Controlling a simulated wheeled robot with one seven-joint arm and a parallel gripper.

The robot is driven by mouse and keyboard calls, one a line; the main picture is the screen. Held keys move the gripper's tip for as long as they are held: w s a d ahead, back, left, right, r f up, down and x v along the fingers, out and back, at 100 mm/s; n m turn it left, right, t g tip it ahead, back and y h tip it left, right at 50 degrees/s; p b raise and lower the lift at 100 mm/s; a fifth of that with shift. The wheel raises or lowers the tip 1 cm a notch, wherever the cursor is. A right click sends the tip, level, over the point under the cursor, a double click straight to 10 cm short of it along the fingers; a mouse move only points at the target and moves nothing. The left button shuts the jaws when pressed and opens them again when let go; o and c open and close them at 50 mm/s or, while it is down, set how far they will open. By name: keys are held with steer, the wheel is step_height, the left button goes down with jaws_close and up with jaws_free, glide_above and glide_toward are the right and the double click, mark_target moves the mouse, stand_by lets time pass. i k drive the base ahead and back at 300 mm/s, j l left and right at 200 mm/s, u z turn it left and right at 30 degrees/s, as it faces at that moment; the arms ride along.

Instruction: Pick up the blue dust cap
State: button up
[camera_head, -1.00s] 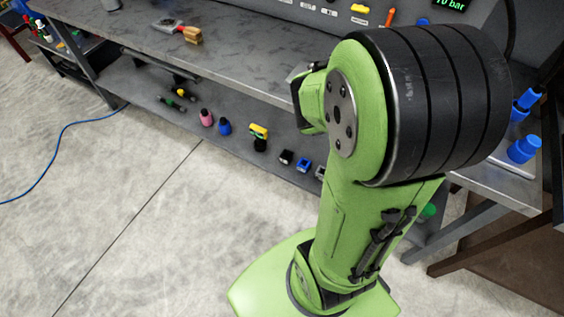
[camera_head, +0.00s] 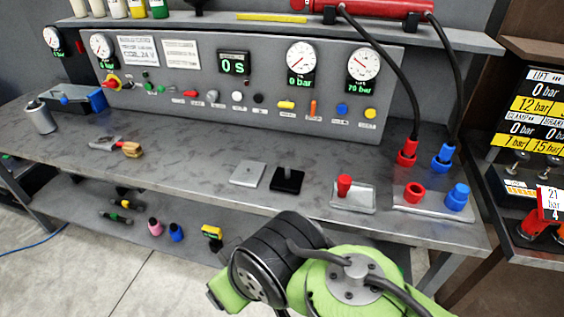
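A blue cap-like piece (camera_head: 458,197), which looks like the blue dust cap, stands upright on a metal plate (camera_head: 432,212) at the right end of the bench. A red ring-shaped piece (camera_head: 414,192) sits on the same plate to its left. A blue hose end (camera_head: 442,157) stands just behind, with a red hose end (camera_head: 407,152) beside it. My green and black arm crosses the bottom of the picture in front of the bench. My gripper does not show.
The grey bench (camera_head: 205,150) carries a red-handled piece on a clear block (camera_head: 352,197), a black block (camera_head: 288,179), a grey plate (camera_head: 248,175) and a brush (camera_head: 128,149). A gauge panel (camera_head: 265,75) stands behind. Hoses hang above the right end.

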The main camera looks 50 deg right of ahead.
mark_target(461, 192)
steer(key=z, duration=3.1)
steer(key=i+l+u, duration=0.15)
steer(key=u, duration=0.4)
steer(key=l+u, duration=0.35)
steer(key=u, duration=0.15)
steer(key=i+l+u, duration=0.1)
steer(key=l+u, duration=0.25)
steer(key=u, duration=0.2)
steer(key=l+u, duration=0.3)
steer(key=u, duration=0.2)
steer(key=k+l+u, duration=0.1)
steer(key=l+u, duration=0.2)
steer(key=u, duration=0.25)
steer(key=k+l+u, duration=0.1)
steer(key=l+u, duration=0.15)
steer(key=u, duration=0.3)
steer(key=k+l+u, duration=0.2)
steer(key=u, duration=0.3)
steer(key=k+l+u, duration=0.1)
steer(key=u, duration=0.45)
steer(key=k, duration=0.05)
